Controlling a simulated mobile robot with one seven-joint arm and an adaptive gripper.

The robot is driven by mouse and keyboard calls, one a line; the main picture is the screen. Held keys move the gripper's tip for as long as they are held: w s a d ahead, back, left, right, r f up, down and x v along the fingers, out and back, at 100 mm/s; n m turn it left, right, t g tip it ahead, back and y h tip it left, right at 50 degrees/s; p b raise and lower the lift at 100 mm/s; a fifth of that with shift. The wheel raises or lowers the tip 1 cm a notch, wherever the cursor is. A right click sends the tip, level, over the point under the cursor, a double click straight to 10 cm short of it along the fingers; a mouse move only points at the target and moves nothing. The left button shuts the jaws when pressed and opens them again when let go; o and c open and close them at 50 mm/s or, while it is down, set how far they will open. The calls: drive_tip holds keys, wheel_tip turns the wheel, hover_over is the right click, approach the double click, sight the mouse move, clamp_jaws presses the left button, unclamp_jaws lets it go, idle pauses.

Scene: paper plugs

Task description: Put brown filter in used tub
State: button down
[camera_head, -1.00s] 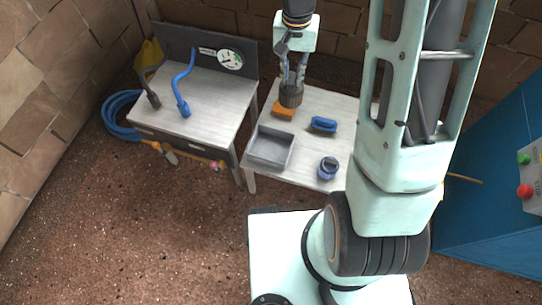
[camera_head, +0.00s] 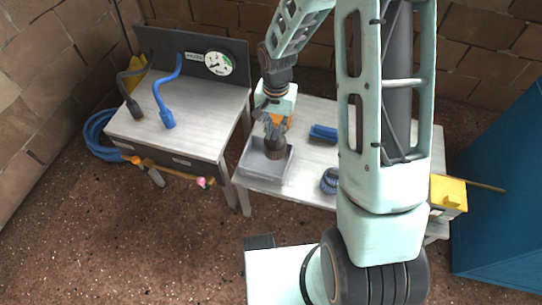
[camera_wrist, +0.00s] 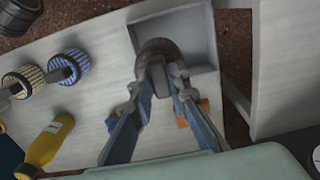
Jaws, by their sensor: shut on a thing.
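The brown filter (camera_head: 275,149) is a short ribbed cylinder held in my gripper (camera_head: 274,132), which points down. It overlaps the grey open tub (camera_head: 262,177) on the light table in the head view. In the wrist view the filter (camera_wrist: 157,45) lies over the left part of the tub (camera_wrist: 200,38), with the fingers (camera_wrist: 162,78) closed on its near end. I cannot tell whether its lower end is above the rim or inside. The visible tub floor is bare.
A blue block (camera_head: 323,133) and a blue ribbed filter (camera_head: 329,181) stand right of the tub. An orange block (camera_wrist: 190,113) lies close behind the fingers. Ribbed filters (camera_wrist: 70,67) and a yellow bottle (camera_wrist: 46,144) show at left in the wrist view. A workbench (camera_head: 190,115) stands left.

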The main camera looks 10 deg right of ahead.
sight(275, 147)
wheel_tip(275, 147, down, 8)
drive_tip(key=shift+f+b, duration=0.1)
drive_tip(key=shift+b, duration=1.15)
drive_tip(key=shift+f, duration=0.15)
drive_tip(key=c, duration=1.8)
unclamp_jaws()
drive_tip(key=shift+c, duration=0.2)
wheel_tip(275, 147, up, 12)
drive_tip(key=p, duration=0.4)
drive_tip(key=shift+r, duration=0.2)
